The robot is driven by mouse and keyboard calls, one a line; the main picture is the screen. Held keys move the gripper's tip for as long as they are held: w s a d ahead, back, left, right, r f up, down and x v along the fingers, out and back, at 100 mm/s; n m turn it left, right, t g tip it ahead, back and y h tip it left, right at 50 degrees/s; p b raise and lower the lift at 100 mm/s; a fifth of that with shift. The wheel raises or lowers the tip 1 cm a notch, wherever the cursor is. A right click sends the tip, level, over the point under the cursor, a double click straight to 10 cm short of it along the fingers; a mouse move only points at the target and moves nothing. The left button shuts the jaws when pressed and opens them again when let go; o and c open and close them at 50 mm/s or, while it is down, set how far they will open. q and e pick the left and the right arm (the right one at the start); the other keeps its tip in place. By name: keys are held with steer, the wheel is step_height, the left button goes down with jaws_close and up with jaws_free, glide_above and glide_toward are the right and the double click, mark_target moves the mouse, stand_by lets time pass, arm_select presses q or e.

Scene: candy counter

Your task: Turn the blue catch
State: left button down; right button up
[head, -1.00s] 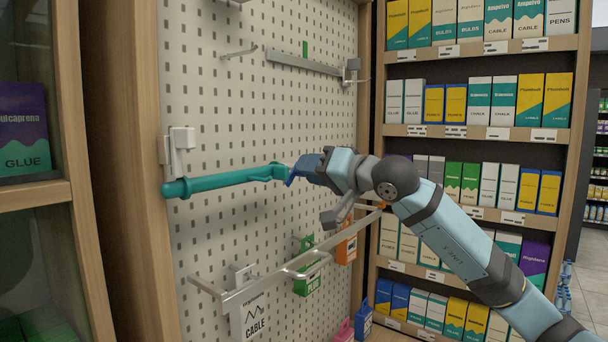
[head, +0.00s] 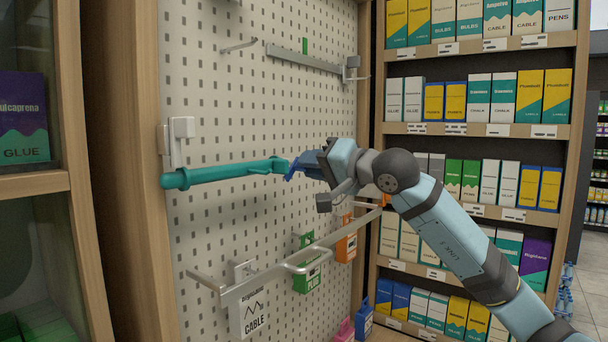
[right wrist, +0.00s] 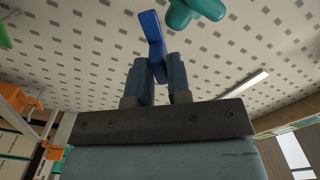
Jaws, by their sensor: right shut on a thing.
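The blue catch (head: 294,169) is at the right end of a teal bar (head: 225,172) that runs across the pegboard. It also shows in the right wrist view (right wrist: 151,32), tilted, with its lower end between my fingers. My right gripper (head: 308,163) is shut on the blue catch. In the right wrist view the two dark fingers (right wrist: 161,78) close around it, and the rounded teal end (right wrist: 190,10) is just beyond to the right. My left gripper is not in view.
Below the bar, a metal rail (head: 300,252) with hanging packets sticks out along the pegboard (head: 240,100). Another rail (head: 303,60) is above. Shelves of boxes (head: 470,180) stand to the right, behind my arm. A wooden post (head: 125,170) is at left.

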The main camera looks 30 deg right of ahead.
steer(key=shift+o, duration=0.3)
steer(key=shift+f+m+b, duration=0.2)
steer(key=shift+m+b, duration=0.4)
steer(key=shift+o, duration=0.3)
steer(key=shift+r+m, duration=0.1)
steer(key=shift+m, duration=0.5)
steer(key=shift+o, duration=0.2)
steer(key=shift+r+m, duration=0.1)
steer(key=shift+m, duration=0.2)
